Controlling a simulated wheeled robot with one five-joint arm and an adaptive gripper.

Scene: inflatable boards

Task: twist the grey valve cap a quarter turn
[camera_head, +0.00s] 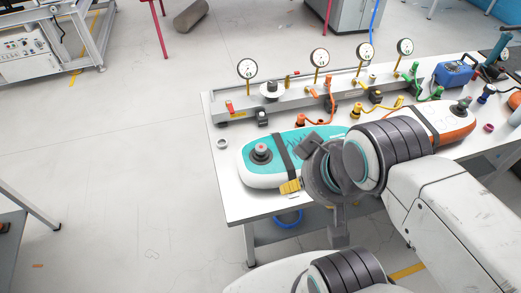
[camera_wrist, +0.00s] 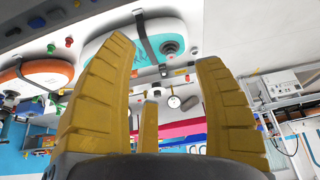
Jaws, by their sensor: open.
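The grey valve cap (camera_head: 261,152) sits upright on a dark ring near the left end of a teal-and-white inflatable board (camera_head: 246,178). A dark strap (camera_head: 285,157) crosses the board to the cap's right. My gripper (camera_head: 290,187) is by the board's front edge, right of and nearer than the cap, not touching it. In the wrist view my gripper (camera_wrist: 164,48) is open with its yellow fingers wide apart and nothing between them. The cap (camera_wrist: 170,47) shows beyond the fingers, in the gap between their tips. The board (camera_wrist: 95,47) is partly hidden by the left finger.
An orange-and-white board (camera_head: 455,125) with its own dark cap lies right on the white table (camera_head: 245,208). Behind the boards runs a grey rail (camera_head: 290,98) with several gauges and coloured hoses. A small white ring (camera_head: 222,143) lies left of the teal board. The table's front-left corner is clear.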

